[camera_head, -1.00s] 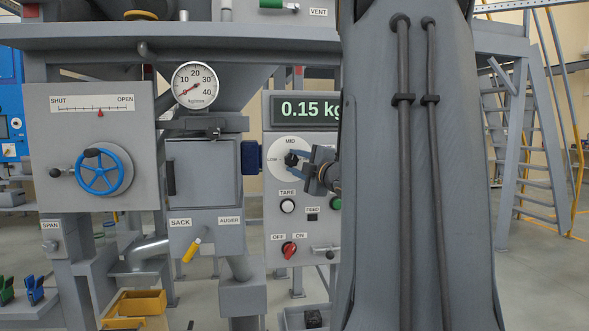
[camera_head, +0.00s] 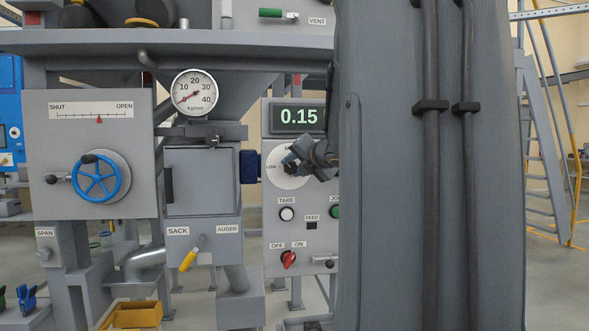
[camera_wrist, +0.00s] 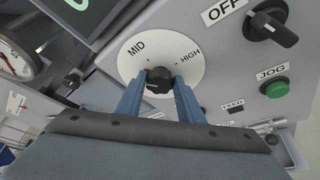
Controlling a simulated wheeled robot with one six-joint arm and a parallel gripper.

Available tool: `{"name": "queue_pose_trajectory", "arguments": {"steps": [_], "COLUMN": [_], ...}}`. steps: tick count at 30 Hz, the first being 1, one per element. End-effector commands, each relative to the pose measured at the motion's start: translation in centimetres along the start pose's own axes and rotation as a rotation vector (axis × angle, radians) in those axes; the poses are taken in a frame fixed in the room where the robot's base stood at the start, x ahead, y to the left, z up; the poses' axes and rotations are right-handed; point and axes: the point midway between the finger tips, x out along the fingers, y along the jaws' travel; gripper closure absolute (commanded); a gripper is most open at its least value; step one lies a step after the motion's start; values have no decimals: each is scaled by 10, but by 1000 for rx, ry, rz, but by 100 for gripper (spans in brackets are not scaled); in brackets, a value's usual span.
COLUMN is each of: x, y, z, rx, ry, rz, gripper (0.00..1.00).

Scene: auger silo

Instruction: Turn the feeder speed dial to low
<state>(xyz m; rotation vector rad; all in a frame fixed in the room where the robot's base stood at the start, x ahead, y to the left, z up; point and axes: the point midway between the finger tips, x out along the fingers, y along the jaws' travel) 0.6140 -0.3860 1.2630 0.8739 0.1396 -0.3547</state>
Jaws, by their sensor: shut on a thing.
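The feeder speed dial (camera_wrist: 160,84) is a black knob on a round white plate (camera_wrist: 178,45) marked MID and HIGH in the wrist view. My gripper (camera_wrist: 160,88) is shut on this knob, with one blue finger on each side of it. In the head view the white plate (camera_head: 283,178) sits below the weight display, with LOW printed at its left. My gripper (camera_head: 296,163) and wrist cover the knob and most of the plate's right side there. Where the knob's pointer stands is too hidden to tell.
The display (camera_head: 297,117) reads 0.15. Below the dial are a white TARE button (camera_head: 287,214), a red OFF/ON switch (camera_head: 289,260) and a green JOG button (camera_wrist: 277,90). A blue handwheel (camera_head: 97,182) and a round gauge (camera_head: 195,92) stand left. My arm blocks the right side.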

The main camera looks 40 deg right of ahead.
Motion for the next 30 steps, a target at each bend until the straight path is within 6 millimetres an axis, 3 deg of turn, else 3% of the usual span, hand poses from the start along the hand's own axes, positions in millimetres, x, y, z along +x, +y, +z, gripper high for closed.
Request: {"name": "queue_pose_trajectory", "arguments": {"steps": [18,30], "x": [1,2], "y": [6,7], "z": [-3,-5], "rx": [-528,-743], "ry": [3,4], "rz": [-217,-307], "gripper": [88,88]}}
